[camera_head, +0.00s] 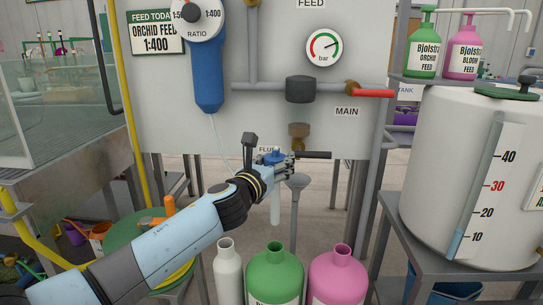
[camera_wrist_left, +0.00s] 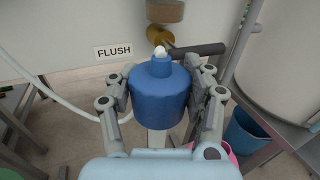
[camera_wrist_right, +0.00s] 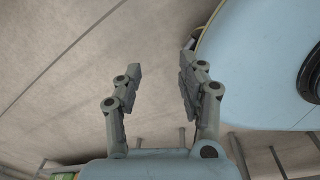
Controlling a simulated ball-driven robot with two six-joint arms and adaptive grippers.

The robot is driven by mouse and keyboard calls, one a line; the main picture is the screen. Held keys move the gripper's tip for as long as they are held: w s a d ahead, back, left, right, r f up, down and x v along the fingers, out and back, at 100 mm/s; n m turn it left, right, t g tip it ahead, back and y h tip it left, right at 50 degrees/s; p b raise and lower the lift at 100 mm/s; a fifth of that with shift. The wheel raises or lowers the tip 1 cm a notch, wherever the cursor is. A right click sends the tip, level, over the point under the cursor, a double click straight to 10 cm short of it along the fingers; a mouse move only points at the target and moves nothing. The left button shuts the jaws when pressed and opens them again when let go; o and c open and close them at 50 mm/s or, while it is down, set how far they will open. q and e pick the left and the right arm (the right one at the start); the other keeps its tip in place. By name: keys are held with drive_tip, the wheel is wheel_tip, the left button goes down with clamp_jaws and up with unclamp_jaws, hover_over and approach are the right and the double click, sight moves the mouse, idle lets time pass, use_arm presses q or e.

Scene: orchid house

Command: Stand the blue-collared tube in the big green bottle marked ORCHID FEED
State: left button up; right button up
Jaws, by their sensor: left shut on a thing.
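My left gripper (camera_head: 284,162) is shut on the blue-collared tube (camera_head: 275,207), gripping it by its blue collar. The pale tube hangs roughly upright below the hand. In the left wrist view the blue collar (camera_wrist_left: 158,98) sits between the fingers. The big green bottle (camera_head: 274,272) stands open-necked below the tube, between a white and a pink bottle. The tube's lower end is above its neck and apart from it in the picture. The bottle's label is mostly cut off. My right gripper (camera_wrist_right: 161,72) is open and empty in the right wrist view.
A white bottle (camera_head: 228,272) and a pink bottle (camera_head: 338,276) flank the green one. A grey funnel-topped pipe (camera_head: 297,183) stands just right of the tube. A thin clear hose (camera_head: 217,140) hangs from the blue doser (camera_head: 208,75). A white tank (camera_head: 470,185) stands at right.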

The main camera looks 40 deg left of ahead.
use_arm(q)
drive_tip(key=shift+f, duration=0.6)
drive_tip(key=shift+s+d+f+b, duration=0.2)
drive_tip(key=shift+s+d+b, duration=0.1)
drive_tip(key=shift+b, duration=0.05)
drive_tip(key=shift+a+f+b, duration=0.1)
drive_tip(key=shift+f+b, duration=0.2)
drive_tip(key=shift+f, duration=0.1)
wheel_tip(320, 180, down, 3)
drive_tip(key=b, duration=0.2)
drive_tip(key=shift+b, duration=0.4)
drive_tip(key=shift+f, duration=0.2)
drive_tip(key=shift+f+b, duration=0.1)
drive_tip(key=shift+b, duration=0.3)
use_arm(e)
drive_tip(key=f, duration=0.5)
drive_tip(key=shift+s+d, duration=0.1)
drive_tip(key=shift+d, duration=0.1)
